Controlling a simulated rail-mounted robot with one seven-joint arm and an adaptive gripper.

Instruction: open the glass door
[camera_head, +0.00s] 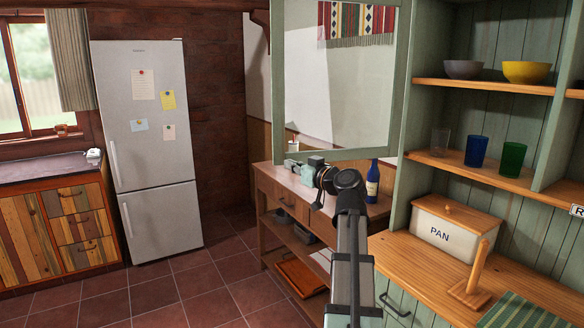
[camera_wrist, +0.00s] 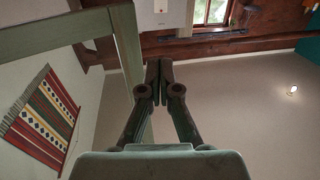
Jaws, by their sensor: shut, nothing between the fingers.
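The glass door (camera_head: 335,90) has a pale green frame around a large clear pane. In the head view it stands out to the left of the green shelf unit (camera_head: 405,120), with the shelves exposed. Its frame also shows at the upper left of the wrist view (camera_wrist: 127,50). My gripper (camera_wrist: 158,70) is shut and empty, its fingertips together just right of the door frame in the wrist view. I cannot tell whether they touch it. In the head view my gripper (camera_head: 292,164) is near the door's lower left edge, its fingertips hard to make out.
A wooden side table (camera_head: 265,190) with a dark blue bottle (camera_head: 373,181) stands below the door. Bowls and cups sit on the shelves at right. The tiled floor (camera_head: 170,295) at left is clear.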

